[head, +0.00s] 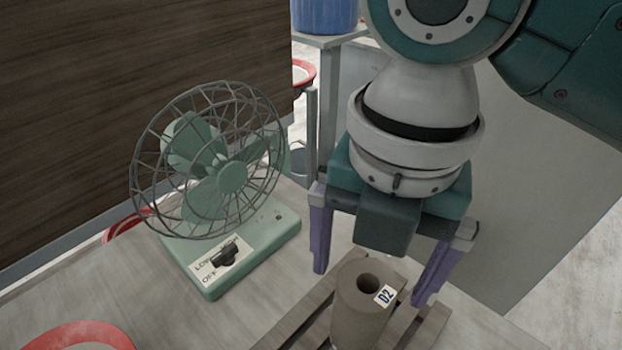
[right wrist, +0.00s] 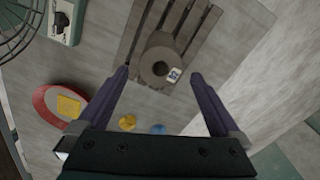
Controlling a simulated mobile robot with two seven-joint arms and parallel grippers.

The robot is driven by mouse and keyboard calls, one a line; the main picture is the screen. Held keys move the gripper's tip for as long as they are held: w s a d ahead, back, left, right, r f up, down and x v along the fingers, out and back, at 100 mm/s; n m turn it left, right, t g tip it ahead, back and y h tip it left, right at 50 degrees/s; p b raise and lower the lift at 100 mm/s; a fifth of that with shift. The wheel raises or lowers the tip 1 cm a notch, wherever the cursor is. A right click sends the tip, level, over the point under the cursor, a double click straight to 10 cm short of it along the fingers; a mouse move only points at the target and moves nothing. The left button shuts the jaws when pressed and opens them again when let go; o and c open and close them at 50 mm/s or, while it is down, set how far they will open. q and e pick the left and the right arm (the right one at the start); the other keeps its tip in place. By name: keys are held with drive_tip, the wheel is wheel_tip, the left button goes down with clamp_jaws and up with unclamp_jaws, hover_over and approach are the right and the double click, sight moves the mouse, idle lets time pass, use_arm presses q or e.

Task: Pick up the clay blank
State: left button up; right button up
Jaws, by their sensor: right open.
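The fingers also show in the right wrist view (right wrist: 160,75). I cannot tell how far above the blank they are. My left gripper is not in view.
A green desk fan (head: 232,178) with a wire cage stands left of the gripper. A red-rimmed round dish (head: 80,336) lies at the lower left; a yellow piece (right wrist: 68,106) is in it. Yellow and blue pieces (right wrist: 158,129) lie nearby. A blue container (head: 325,15) stands behind.

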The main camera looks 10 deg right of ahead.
sight(368, 286)
drive_tip(key=shift+w+d+f, duration=0.1)
drive_tip(key=shift+w+f, duration=0.05)
drive_tip(key=shift+f, duration=0.45)
wheel_tip(368, 286, down, 3)
drive_tip(key=shift+f, duration=0.1)
wheel_tip(368, 286, down, 6)
drive_tip(key=shift+r+b, duration=0.25)
drive_tip(key=shift+b, duration=0.15)
clamp_jaws()
drive_tip(key=shift+w+r, duration=0.1)
